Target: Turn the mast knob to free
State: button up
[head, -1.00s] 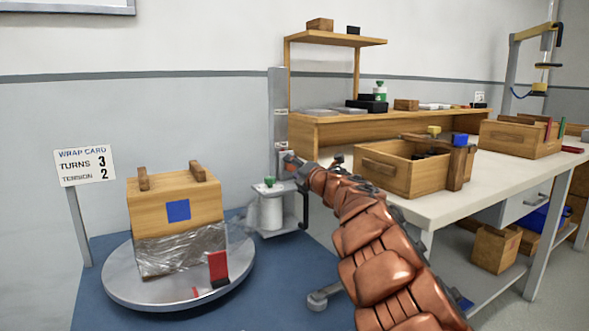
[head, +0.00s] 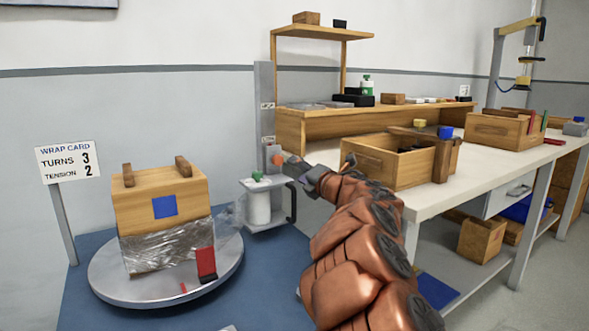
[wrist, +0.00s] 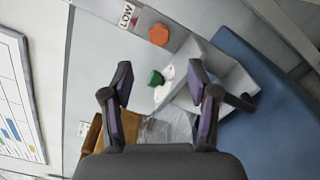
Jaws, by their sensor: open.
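The grey mast (head: 264,100) stands against the wall behind the turntable. An orange-red six-sided knob (head: 277,158) sits on it; the wrist view shows the knob (wrist: 158,35) beside a "LOW" label (wrist: 126,15). My gripper (wrist: 160,78) is open and empty, and the knob lies beyond its fingertips, apart from them. In the head view my gripper is just right of the knob, its fingers hard to make out. The film carriage (head: 268,225) carries a white roll (head: 258,207) with a green knob (wrist: 156,78), which shows between my fingers.
A wrapped wooden box (head: 160,205) stands on the round turntable (head: 110,285), with a red block (head: 206,262) near its edge. A wrap card (head: 68,160) reads turns 3, tension 2. The workbench (head: 425,200) with wooden bins is to the right.

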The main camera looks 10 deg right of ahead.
jog(key=shift+v, duration=0.95)
jog(key=shift+r, duration=0.15)
jog(key=s+d+r+m+h+p, duration=0.3)
jog(key=d+r+m+h+p, duration=0.2)
jog(key=r, duration=0.2)
jog(key=s+d+r+m+h+p, duration=0.35)
jog(key=d+r+m+p, duration=0.2)
jog(key=r, duration=0.25)
jog(key=s+d+r+m+g+h+p, duration=0.3)
jog(key=s+d+m+g+h+p, duration=0.25)
jog(key=s+m+p, duration=0.5)
jog(key=s+a+f+m+g+y+p, duration=0.1)
jog(key=s+a+g+p, duration=0.3)
jog(key=s, duration=0.8)
jog(key=s+a+f+m+g+y+p, duration=0.1)
jog(key=s+a+m+g+y+p, duration=0.2)
jog(key=s+a+p, duration=0.6)
jog(key=s+a+f+m+g+y+p, duration=0.2)
jog(key=s+a+g+y+p, duration=0.2)
jog(key=s, duration=1.3)
jog(key=a+g+p, duration=0.2)
jog(key=a, duration=0.1)
jog(key=shift+m+p, duration=0.3)
jog(key=shift+m, duration=0.1)
